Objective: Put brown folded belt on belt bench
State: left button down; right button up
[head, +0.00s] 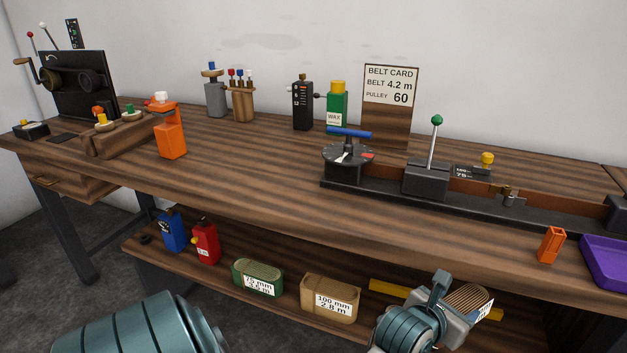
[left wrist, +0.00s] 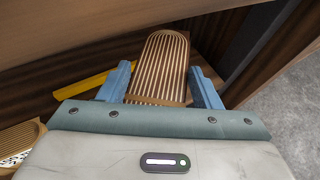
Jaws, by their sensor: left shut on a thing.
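The brown folded belt (head: 468,297), with ribbed layers and a white label at its right end, is at the right part of the lower shelf. My left gripper (head: 462,307) is shut on it. In the left wrist view the belt (left wrist: 160,65) sits between the two blue fingers (left wrist: 163,88). I cannot tell whether it touches the shelf. The belt bench (head: 385,190), a long black rail with a dial, a green-knobbed lever and a brown strip along it, stands on the tabletop above. My right gripper is not in view.
The tabletop's front edge (head: 300,218) overhangs the lower shelf (head: 215,270). A tan belt (head: 318,290) and a green belt (head: 245,270) lie left of the gripper. A yellow bar (head: 388,288) lies behind it. An orange holder (head: 551,245) and purple tray (head: 605,262) stand above right.

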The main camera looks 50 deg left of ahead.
aim_at(236, 172)
jog(key=u, duration=1.6)
